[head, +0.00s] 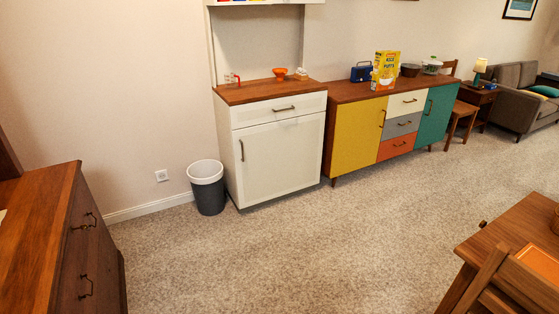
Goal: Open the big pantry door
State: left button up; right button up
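A white hutch stands against the back wall. Its large lower door (283,158) is shut and has a dark vertical handle (242,150) near its left edge. A white drawer (278,109) above that door is shut. The hutch's upper part is cut off by the top of the picture. I cannot tell from labels which door is the pantry door. Neither of my grippers is in the head view.
A grey bin (208,188) stands just left of the hutch. A colourful sideboard (356,138) stands to its right, with a yellow cereal box (385,71) on top. A wooden dresser (62,240) is at left, a table (505,232) at lower right. Carpet between is clear.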

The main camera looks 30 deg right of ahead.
aim_at(274, 160)
jog(key=i+l, duration=0.2)
jog(key=i, duration=0.2)
jog(key=i+l, duration=0.2)
jog(key=i, duration=0.2)
